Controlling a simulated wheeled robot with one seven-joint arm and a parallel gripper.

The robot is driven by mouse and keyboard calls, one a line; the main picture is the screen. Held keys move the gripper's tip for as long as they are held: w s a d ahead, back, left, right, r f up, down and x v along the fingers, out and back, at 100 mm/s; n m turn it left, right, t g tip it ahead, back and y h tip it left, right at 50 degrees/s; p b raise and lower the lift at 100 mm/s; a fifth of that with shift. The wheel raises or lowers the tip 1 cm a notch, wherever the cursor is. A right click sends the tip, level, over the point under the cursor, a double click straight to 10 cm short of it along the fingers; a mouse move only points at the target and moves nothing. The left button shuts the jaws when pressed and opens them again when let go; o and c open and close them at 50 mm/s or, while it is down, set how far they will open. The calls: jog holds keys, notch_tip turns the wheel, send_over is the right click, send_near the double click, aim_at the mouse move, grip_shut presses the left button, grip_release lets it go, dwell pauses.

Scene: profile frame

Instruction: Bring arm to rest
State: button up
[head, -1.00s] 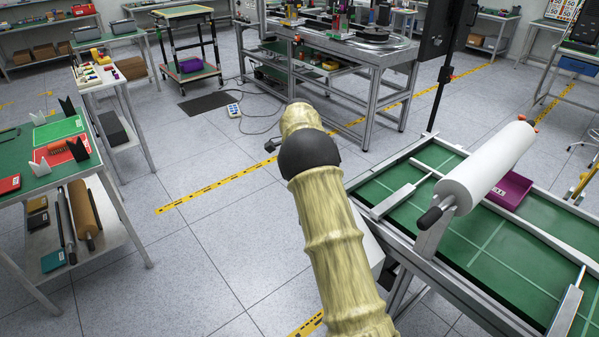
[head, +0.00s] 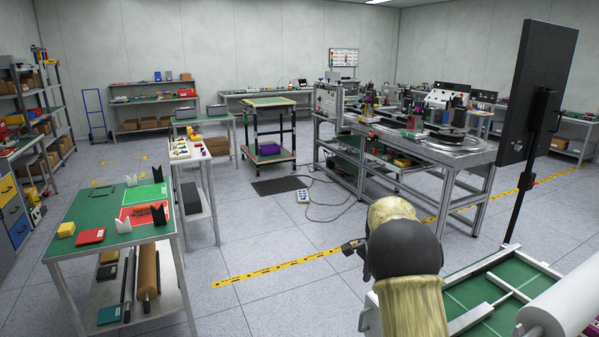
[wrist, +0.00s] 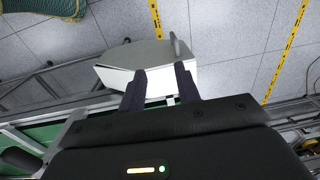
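My arm (head: 408,285), tan with a black joint, rises from the bottom right of the head view. My gripper is not visible there. In the wrist view my gripper (wrist: 160,82) shows two dark fingers standing apart, with nothing clearly held between them. A pale boxy thing (wrist: 150,58) lies beyond the fingertips; I cannot tell whether they touch it.
A green-topped bench (head: 505,288) with a white roll (head: 565,312) stands close on the right. A black panel on a pole (head: 538,90) rises behind it. A green table (head: 98,228) with cards stands left. Open floor (head: 262,238) lies between.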

jog(key=s+a+n+p, duration=0.1)
jog(key=s+n, duration=0.3)
jog(key=s, duration=0.6)
jog(key=s+a+r+n+t, duration=0.1)
jog(key=s+n, duration=0.3)
jog(key=s, duration=0.6)
jog(key=s+a+r+n+t+p, duration=0.1)
jog(key=s+a+n, duration=0.2)
jog(key=s, duration=0.6)
jog(key=shift+s+a+n+p, duration=0.25)
jog(key=shift+s+n+p, duration=0.15)
jog(key=shift+n, duration=0.7)
jog(key=shift+r, duration=0.1)
